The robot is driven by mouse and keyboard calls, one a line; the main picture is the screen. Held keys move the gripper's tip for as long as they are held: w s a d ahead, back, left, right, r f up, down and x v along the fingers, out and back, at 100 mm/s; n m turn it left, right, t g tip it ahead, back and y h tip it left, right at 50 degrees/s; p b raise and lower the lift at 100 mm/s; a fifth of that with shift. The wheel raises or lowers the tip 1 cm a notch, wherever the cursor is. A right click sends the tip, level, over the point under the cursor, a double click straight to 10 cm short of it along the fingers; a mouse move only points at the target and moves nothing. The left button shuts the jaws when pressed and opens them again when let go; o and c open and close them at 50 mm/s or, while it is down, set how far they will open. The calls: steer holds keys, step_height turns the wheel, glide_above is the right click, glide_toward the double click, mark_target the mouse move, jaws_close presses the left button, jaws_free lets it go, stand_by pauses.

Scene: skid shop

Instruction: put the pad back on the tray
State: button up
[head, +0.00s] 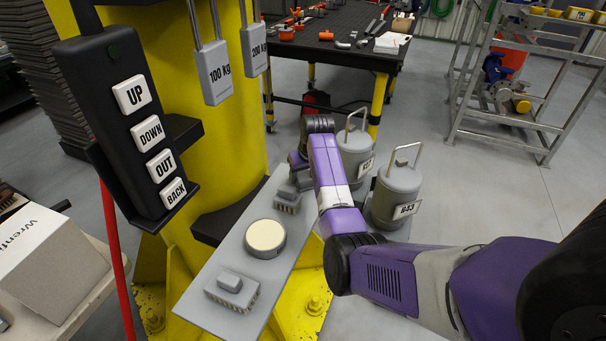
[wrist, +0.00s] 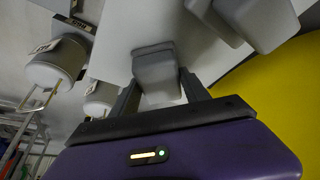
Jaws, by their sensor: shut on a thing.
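The tray (head: 212,262) is a long grey plate beside the yellow column in the head view. At its far end my gripper (head: 297,170) is shut on a small grey block, which I take as the pad (head: 287,203). In the wrist view this block (wrist: 157,70) sits between both fingers, with the pale tray surface behind it. I cannot tell whether it touches the tray. A similar grey block with a ribbed edge (head: 232,291) lies at the tray's near end. A round grey piece with a cream top (head: 265,236) lies between them.
Two grey canisters with handles, one labelled 643 (head: 396,192), stand close right of the tray. The yellow column (head: 215,110) rises behind it, with hanging weights (head: 216,75). A button panel (head: 130,110) hangs at left. A dark workbench (head: 335,45) stands farther back.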

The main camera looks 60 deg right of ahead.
steer(key=o, duration=1.2)
steer(key=shift+f, duration=0.1)
steer(key=v, duration=1.2)
steer(key=shift+b, duration=0.35)
